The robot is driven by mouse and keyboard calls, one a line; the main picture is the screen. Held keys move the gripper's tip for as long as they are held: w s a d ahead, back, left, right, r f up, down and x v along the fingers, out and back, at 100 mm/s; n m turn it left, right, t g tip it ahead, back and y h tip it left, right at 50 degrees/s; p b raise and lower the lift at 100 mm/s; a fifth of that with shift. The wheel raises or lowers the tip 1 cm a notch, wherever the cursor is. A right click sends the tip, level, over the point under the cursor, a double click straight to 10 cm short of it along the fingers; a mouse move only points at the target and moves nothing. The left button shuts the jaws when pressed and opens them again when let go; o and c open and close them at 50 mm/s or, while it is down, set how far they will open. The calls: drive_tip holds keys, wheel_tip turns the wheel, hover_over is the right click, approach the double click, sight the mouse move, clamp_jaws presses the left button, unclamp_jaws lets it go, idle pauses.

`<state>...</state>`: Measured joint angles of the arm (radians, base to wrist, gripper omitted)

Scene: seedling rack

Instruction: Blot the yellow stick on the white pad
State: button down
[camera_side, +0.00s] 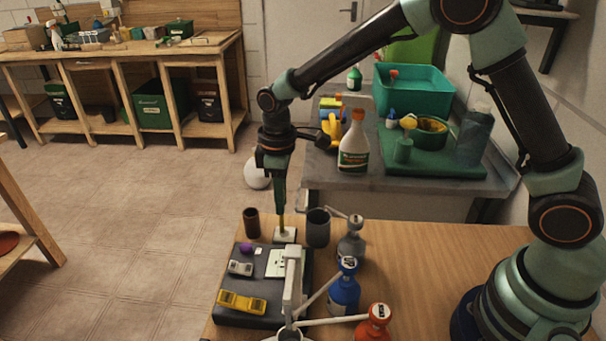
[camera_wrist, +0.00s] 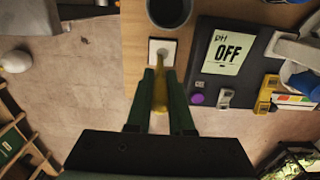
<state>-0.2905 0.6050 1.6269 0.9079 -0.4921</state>
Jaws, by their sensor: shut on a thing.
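My gripper (camera_side: 280,205) points straight down over the white pad and is shut on the yellow stick. In the wrist view the yellow stick (camera_wrist: 159,88) lies between the two dark green fingers (camera_wrist: 166,100). Its lower end reaches over the white pad (camera_wrist: 169,43). In the side view the small square white pad (camera_side: 286,239) lies at the table's far edge, and the stick's lower end meets it in the picture. I cannot tell for sure whether the tip touches or hovers just above.
A grey cup (camera_side: 318,228) stands close right of the pad, a brown cup (camera_side: 251,222) to its left.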

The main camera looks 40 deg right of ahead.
drive_tip(key=shift+r, duration=3.45)
